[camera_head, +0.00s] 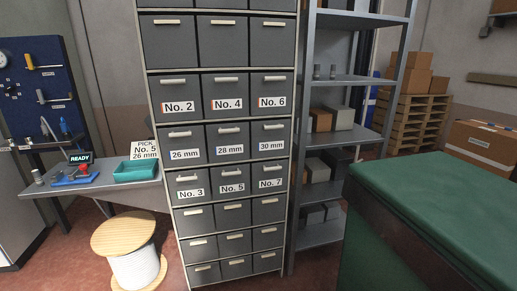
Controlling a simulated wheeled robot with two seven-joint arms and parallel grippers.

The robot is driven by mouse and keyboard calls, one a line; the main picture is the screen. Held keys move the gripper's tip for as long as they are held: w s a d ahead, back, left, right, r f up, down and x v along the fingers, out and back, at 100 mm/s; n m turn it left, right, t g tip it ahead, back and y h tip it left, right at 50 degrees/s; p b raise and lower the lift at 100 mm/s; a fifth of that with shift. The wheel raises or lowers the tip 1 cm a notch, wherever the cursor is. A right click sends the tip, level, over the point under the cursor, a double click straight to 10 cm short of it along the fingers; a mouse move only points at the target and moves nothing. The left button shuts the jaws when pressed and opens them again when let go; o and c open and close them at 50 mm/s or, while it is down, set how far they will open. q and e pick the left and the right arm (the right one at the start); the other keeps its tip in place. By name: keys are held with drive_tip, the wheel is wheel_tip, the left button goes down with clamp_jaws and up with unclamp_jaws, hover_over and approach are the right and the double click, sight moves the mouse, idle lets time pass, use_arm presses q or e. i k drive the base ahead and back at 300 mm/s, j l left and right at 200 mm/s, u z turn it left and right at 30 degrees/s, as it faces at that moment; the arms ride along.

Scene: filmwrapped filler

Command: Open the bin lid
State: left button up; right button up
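A large green box-like thing (455,205) fills the lower right. Its flat top looks closed, and I cannot tell whether it is the bin with the lid. A tall cabinet of grey drawer bins (228,213) stands in the middle, with pale handles and all fronts shut. Some fronts carry labels, such as No. 2, No. 4 and No. 6, with 26 mm, 28 mm and 30 mm below, then No. 3, No. 5 and No. 7. Neither of my grippers is in view.
Metal shelves (322,234), pallets (412,122) and a cardboard box (484,146) are at right.

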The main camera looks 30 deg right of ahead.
sight(470, 210)
drive_tip(key=k+l+z, duration=0.1)
drive_tip(key=z, duration=2.9)
